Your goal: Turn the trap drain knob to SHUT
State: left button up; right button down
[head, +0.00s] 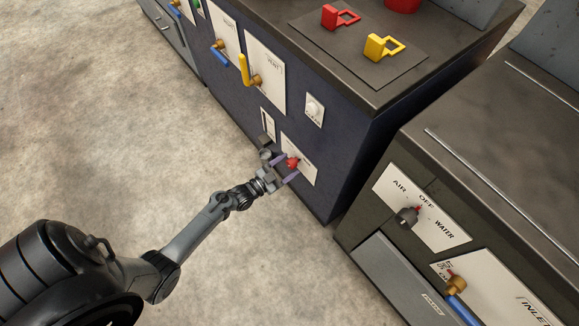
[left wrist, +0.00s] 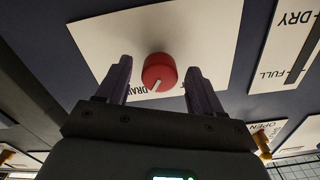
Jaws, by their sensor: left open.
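The trap drain knob (head: 292,162) is red and round, on a white plate (head: 306,172) low on the dark blue cabinet front. In the left wrist view the knob (left wrist: 159,72) has a pale pointer line toward the lower left, near partly hidden lettering that reads like "DRAIN". My left gripper (head: 286,169) is open at the knob. In the left wrist view its two purple fingers (left wrist: 158,85) stand on either side of the knob with gaps, not touching it. Any other lettering on the plate is hidden by the gripper. My right gripper is not in view.
A yellow-handled valve (head: 246,72) and a blue-handled valve (head: 219,52) sit farther left on the same cabinet. A white round knob (head: 312,108) is above. A second cabinet (head: 480,140) with an AIR/OFF/WATER selector (head: 408,215) stands at right. The floor at left is clear.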

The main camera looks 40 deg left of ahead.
pick_arm(q)
jog(key=shift+w+d, duration=0.1)
jog(key=shift+w, duration=0.6)
jog(key=c, duration=1.1)
